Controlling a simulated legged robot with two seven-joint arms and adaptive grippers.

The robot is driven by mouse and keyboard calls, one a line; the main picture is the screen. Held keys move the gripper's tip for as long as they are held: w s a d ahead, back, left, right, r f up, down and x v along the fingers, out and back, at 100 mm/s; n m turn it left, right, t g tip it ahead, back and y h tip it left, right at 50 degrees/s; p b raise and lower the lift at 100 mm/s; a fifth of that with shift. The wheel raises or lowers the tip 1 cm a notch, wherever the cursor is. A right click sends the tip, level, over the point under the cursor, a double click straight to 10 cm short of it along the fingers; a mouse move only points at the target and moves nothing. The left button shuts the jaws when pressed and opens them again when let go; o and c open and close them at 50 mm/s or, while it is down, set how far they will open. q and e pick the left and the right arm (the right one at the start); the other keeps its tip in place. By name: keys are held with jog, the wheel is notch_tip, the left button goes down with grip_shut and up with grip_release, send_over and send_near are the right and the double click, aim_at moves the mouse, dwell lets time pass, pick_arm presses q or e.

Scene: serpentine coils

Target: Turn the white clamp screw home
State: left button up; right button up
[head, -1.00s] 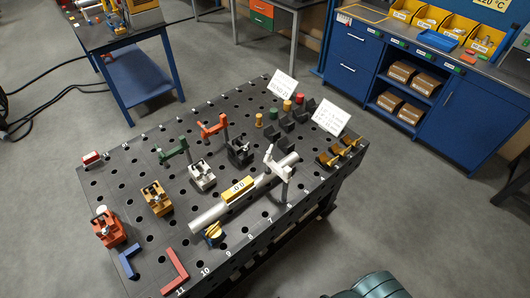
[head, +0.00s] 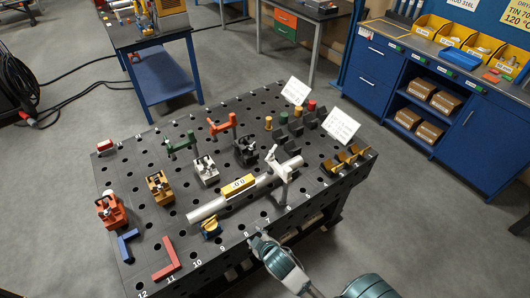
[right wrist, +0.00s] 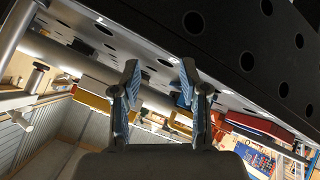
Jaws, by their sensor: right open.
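The white clamp (head: 282,176) stands upright on the perforated table (head: 318,185), over the right part of a pale tube (head: 208,209). Its screw is too small to make out clearly. My right gripper (head: 260,240) is in front of the table's near edge, below and left of the clamp and apart from it. In the right wrist view my right gripper (right wrist: 162,95) has its two fingers spread with nothing between them. The tube also crosses behind the fingers there. My left gripper is not in view.
A green clamp (head: 181,146) and a red clamp (head: 222,124) stand farther back. Gold brackets (head: 346,158) are at right. Floor is clear in front of the table.

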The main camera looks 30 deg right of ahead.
jog(key=w+a+r+n+t+y, duration=0.3)
jog(key=w+a+r+n+t, duration=0.15)
jog(key=w+r+n, duration=0.4)
jog(key=w+a+r+n+t+y, duration=0.35)
jog(key=w+r+n+t, duration=0.2)
jog(key=w+r, duration=0.45)
jog(key=a+r+n+g+y, duration=0.4)
jog(key=a+r+n+y, duration=0.55)
jog(key=n, duration=0.65)
notch_tip(320, 180, up, 7)
jog(key=n+g+h, duration=1.6)
jog(key=n, duration=1.1)
send_over(270, 151)
jog(key=f, duration=1)
jog(key=d+f, duration=0.1)
jog(key=f, duration=0.5)
jog(key=shift+s, duration=0.1)
jog(key=shift+a+f, duration=0.2)
jog(key=shift+a, duration=0.3)
